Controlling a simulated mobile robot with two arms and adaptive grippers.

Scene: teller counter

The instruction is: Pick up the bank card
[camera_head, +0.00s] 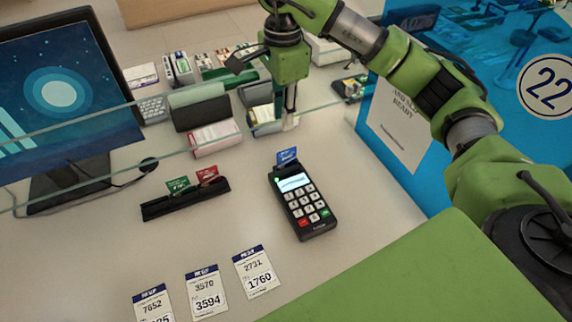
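A blue card (286,156) stands upright at the top end of a black card terminal (304,207) with a lit screen and keypad. A green card (178,185) and a red card (208,174) stand in a black holder (186,201) to the left of the terminal. Which of these is the bank card, I cannot tell. My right gripper (289,122) points down above the counter, behind the blue card and apart from it in the picture. Its fingers show nearly edge-on, so their opening is unclear; no card shows in them. My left gripper is not in view.
A glass screen (60,124) crosses the counter at the left, in front of a monitor (60,90). Boxes, including a pink-and-white one (214,137), stand behind. Several numbered slips (257,272) lie at the front. A blue panel (440,165) bounds the right.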

